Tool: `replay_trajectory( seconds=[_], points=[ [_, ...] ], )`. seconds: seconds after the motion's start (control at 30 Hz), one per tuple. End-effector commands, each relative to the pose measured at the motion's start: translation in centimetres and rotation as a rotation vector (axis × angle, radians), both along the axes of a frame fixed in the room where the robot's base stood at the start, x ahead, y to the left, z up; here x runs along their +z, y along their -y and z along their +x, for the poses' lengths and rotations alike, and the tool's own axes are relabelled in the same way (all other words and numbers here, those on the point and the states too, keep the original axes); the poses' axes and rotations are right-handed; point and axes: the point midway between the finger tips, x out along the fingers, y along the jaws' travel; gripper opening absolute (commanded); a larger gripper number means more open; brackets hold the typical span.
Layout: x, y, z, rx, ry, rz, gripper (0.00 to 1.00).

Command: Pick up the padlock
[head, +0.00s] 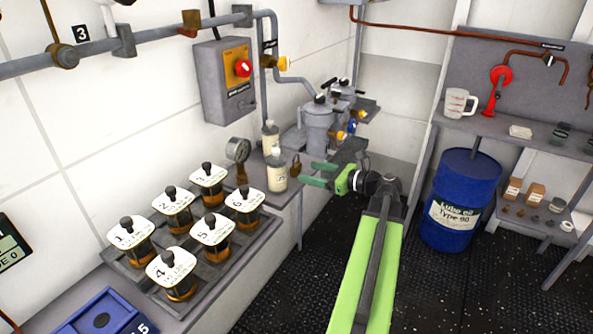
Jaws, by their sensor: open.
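A small brown-brass object that looks like the padlock (296,168) stands on the grey bench, just right of the white bottles. My gripper (308,173) is open, its green fingers pointing left towards the padlock from close by on the right. The fingers look apart from the padlock, with nothing visible between them. From this single view I cannot tell the exact gap in depth or whether a finger touches it.
Numbered sample jars (210,230) fill a rack at the left. Grey filter housings (319,125) stand behind. A blue drum (462,195) is on the floor at right.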

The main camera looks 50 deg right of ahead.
Motion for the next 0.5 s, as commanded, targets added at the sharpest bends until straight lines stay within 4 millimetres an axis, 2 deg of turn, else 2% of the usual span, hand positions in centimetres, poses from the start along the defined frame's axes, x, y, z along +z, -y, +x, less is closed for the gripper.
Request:
replay_trajectory(
  seconds=[0.17,0.4,0.5],
  points=[
    [0.1,0.0,1.3,0.002,0.000,0.000,0.67],
    [-0.3,-0.6,5.1,0.001,0.000,0.000,0.67],
    [-0.3,-0.6,5.2,-0.001,0.000,0.000,0.67]
  ],
)
